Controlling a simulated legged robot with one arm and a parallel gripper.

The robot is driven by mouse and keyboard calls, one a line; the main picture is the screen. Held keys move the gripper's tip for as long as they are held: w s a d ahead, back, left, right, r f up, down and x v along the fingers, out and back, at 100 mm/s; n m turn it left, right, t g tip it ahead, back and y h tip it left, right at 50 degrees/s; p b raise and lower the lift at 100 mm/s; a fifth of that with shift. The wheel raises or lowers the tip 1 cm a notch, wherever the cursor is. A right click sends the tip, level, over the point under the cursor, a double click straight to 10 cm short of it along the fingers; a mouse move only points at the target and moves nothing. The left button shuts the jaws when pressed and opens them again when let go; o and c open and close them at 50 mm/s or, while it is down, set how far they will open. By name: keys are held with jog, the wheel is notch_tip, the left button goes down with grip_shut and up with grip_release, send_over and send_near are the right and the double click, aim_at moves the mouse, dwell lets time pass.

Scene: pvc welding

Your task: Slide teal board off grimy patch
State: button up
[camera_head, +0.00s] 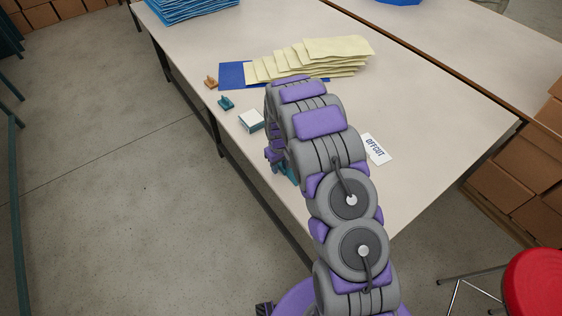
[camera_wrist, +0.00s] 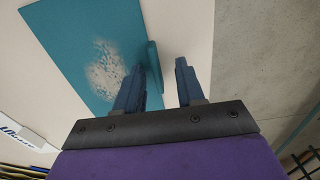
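In the wrist view, a flat teal board (camera_wrist: 75,45) lies on the pale tabletop. A speckled brownish patch (camera_wrist: 106,70) shows on the teal surface. A narrow raised teal piece (camera_wrist: 153,62) stands at the board's right edge. My gripper (camera_wrist: 160,68) is open, its left finger over the board and its right finger over the table near its edge. The raised piece shows in the gap, close to the left finger; I cannot tell if they touch. In the head view my arm hides the gripper and most of the board, and only a teal bit (camera_head: 288,171) shows.
An OFFCUT label (camera_head: 376,148) lies right of my arm. A white block (camera_head: 251,120), a small teal piece (camera_head: 226,103), an orange piece (camera_head: 211,82) and cream sheets (camera_head: 325,52) on a blue mat (camera_head: 232,76) lie beyond. The table's left edge is close. A red stool (camera_head: 535,280) stands right.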

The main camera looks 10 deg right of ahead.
jog(key=shift+a, duration=0.1)
jog(key=shift+d, duration=0.5)
jog(key=c, duration=0.5)
grip_shut()
jog(key=shift+a, duration=0.1)
jog(key=shift+a, duration=0.25)
